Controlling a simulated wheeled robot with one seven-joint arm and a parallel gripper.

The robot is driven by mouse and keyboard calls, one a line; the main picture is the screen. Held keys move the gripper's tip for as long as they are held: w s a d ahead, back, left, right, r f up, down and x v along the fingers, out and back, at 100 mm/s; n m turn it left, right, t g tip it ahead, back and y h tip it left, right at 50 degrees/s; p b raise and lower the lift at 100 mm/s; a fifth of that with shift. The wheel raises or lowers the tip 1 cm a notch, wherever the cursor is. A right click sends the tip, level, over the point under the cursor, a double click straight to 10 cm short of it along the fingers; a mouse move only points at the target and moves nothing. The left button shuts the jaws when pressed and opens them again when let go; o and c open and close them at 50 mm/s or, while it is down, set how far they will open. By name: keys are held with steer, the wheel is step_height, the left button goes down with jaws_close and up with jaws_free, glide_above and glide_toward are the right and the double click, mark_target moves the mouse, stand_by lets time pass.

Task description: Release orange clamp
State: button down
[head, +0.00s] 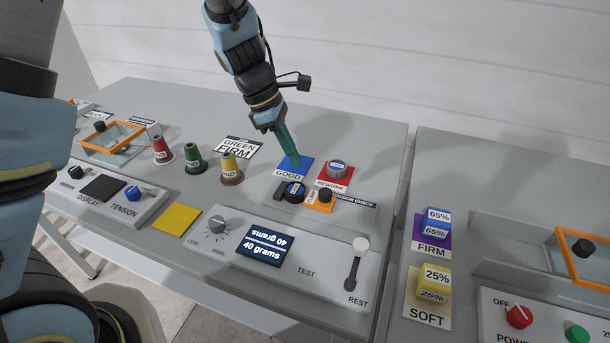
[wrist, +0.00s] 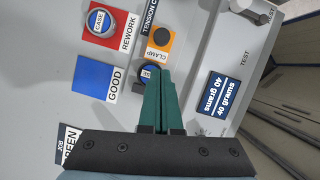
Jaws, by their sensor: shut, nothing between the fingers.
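The orange clamp (head: 319,203) is a small orange block with a black knob and a white CLAMP label, on the grey tension-check plate. It also shows in the wrist view (wrist: 159,45), beyond my fingertips. A dark round piece with a blue label (head: 293,190) sits beside it. My gripper (head: 294,161) has long green fingers, closed together and empty, pointing down. In the head view the tips appear over the blue GOOD card (head: 293,170). In the wrist view the fingers (wrist: 165,72) partly cover the round piece, apart from the clamp. Whether they touch anything is unclear.
A round REWORK piece (head: 338,168) sits on a red card. The display (head: 265,247) reads 40 grams, with a TEST/REST lever (head: 357,262) to its right. Red, green and yellow spools (head: 231,169) stand left. Labelled 65% and 25% blocks (head: 434,283) stand on the right table.

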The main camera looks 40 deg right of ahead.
steer(key=p, duration=0.1)
glide_toward(329, 204)
steer(key=f, duration=0.1)
steer(key=w+f, duration=0.1)
steer(key=f, duration=0.3)
steer(key=shift+w+f, duration=0.1)
steer(key=shift+w, duration=0.3)
steer(key=shift+s, duration=0.1)
steer(key=shift+s+d, duration=0.45)
steer(key=shift+s, duration=0.25)
steer(key=shift+s+d, duration=0.45)
steer(key=shift+s, duration=0.25)
steer(key=shift+s+d, duration=0.45)
steer(key=shift+s, duration=0.3)
steer(key=p+v, duration=0.8)
steer(key=v, duration=0.2)
steer(key=shift+w, duration=0.15)
